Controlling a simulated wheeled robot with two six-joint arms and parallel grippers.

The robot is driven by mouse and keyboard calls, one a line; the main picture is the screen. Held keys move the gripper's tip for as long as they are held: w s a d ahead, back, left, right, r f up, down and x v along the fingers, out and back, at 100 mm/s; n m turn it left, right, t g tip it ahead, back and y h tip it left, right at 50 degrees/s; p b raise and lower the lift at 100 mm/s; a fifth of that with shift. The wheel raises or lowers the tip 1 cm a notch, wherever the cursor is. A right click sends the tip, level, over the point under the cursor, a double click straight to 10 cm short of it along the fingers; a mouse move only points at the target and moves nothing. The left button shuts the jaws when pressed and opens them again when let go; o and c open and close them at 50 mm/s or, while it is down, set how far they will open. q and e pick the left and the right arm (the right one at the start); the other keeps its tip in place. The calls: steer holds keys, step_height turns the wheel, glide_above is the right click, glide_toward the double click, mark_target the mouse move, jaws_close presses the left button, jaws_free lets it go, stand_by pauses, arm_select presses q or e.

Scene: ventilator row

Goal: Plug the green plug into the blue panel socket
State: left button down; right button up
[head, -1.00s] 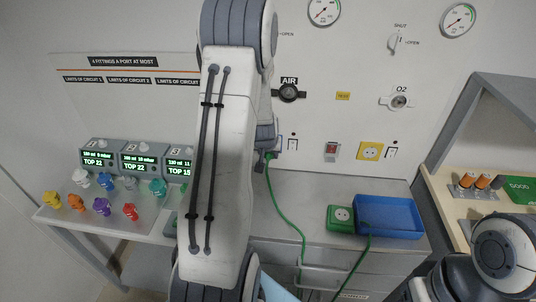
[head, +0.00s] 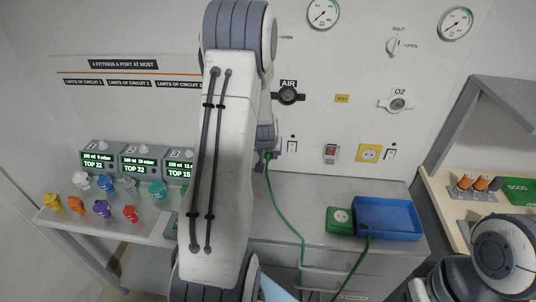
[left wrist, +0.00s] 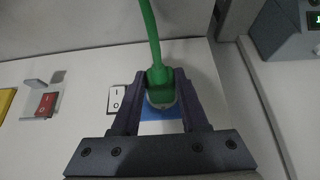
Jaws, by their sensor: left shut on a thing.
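The green plug (left wrist: 160,90) with its green cord is between the fingers of my left gripper (left wrist: 162,88), which is shut on it. In the left wrist view it covers the middle of the blue panel socket (left wrist: 150,113), whose blue plate shows around and below the plug. I cannot tell whether the plug is seated or just in front of the socket. In the head view my left gripper (head: 268,156) is at the wall panel, mostly behind my arm, with the green cord (head: 280,205) hanging from it. The blue socket is hidden there. My right gripper is out of view.
A yellow socket (head: 369,153) and a red switch (head: 330,152) are to the right on the panel. A green socket box (head: 340,221) and a blue tray (head: 390,235) stand on the counter (head: 300,190). Colored fittings (head: 102,208) stand at the left.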

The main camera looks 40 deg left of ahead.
arm_select(q)
steer(key=shift+w+a+r, duration=0.1)
steer(key=shift+w, duration=0.05)
steer(key=shift+c, duration=1.7)
jaws_free()
steer(key=p+v, duration=0.4)
steer(key=v, duration=0.6)
steer(key=s+d+r+m+h, duration=0.1)
steer(key=s+d+m, duration=0.1)
steer(key=d, duration=0.7)
steer(key=s+d+r+m+g+h, duration=0.1)
steer(key=d+r+m+h, duration=0.1)
steer(key=d, duration=0.6)
steer(key=s+d+r+m+h, duration=0.1)
steer(key=s+d+m, duration=0.15)
steer(key=d, duration=0.65)
steer(key=s+d+r+m+g, duration=0.1)
steer(key=s+d+m+g, duration=0.1)
steer(key=s, duration=0.7)
steer(key=s+d+r+m+g+b, duration=0.1)
steer(key=s+d+r+m+g, duration=0.1)
steer(key=s+d+m, duration=0.3)
steer(key=s+d, duration=0.2)
steer(key=s, duration=0.2)
steer(key=shift+d, duration=0.15)
